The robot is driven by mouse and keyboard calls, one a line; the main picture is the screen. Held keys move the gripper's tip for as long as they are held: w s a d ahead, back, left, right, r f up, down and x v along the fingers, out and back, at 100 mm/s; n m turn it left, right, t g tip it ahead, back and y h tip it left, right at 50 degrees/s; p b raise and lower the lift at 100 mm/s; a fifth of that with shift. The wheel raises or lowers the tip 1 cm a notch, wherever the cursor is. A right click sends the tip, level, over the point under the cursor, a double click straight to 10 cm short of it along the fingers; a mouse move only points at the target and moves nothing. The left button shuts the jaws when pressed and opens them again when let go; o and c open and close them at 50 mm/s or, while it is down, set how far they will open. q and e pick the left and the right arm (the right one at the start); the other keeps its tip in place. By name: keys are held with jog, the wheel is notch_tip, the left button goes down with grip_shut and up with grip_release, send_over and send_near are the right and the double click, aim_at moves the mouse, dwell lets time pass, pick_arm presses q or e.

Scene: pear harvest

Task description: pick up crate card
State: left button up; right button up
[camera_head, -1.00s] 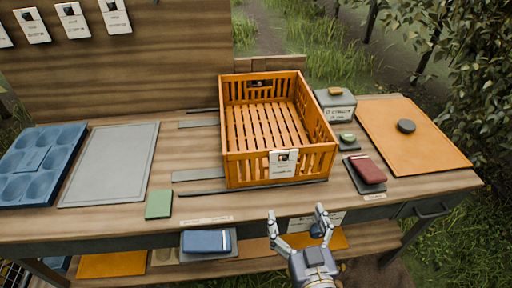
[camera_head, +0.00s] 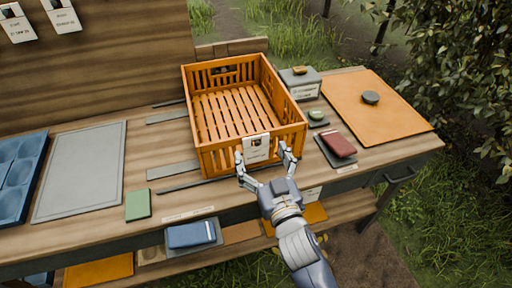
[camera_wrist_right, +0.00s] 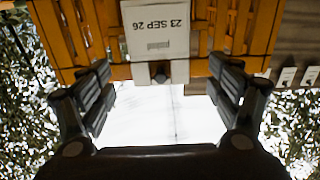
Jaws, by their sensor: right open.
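The crate card (camera_head: 256,149) is a white label on the front wall of the orange slatted crate (camera_head: 203,135). In the right wrist view the card (camera_wrist_right: 156,30) reads "23 SEP 26", and a small dark clip or knob shows at its lower edge. My right gripper (camera_head: 266,158) is open, its two fingers on either side of the card in the head view. In the wrist view the open fingers (camera_wrist_right: 160,90) frame the space just below the card, and nothing is between them. I cannot tell whether a finger touches the crate. My left gripper is not in view.
The crate is empty and stands on a wooden bench. A red block (camera_head: 338,145), a grey box (camera_head: 300,84) and an orange board (camera_head: 375,105) lie to its right. A green block (camera_head: 138,205) and a grey mat (camera_head: 82,170) lie to its left.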

jog(key=shift+x, duration=1.2)
jog(key=c, duration=1)
jog(key=shift+o, duration=0.2)
jog(key=shift+r, duration=0.1)
jog(key=shift+r, duration=0.2)
jog(key=b+v, duration=0.3)
jog(key=v, duration=1.5)
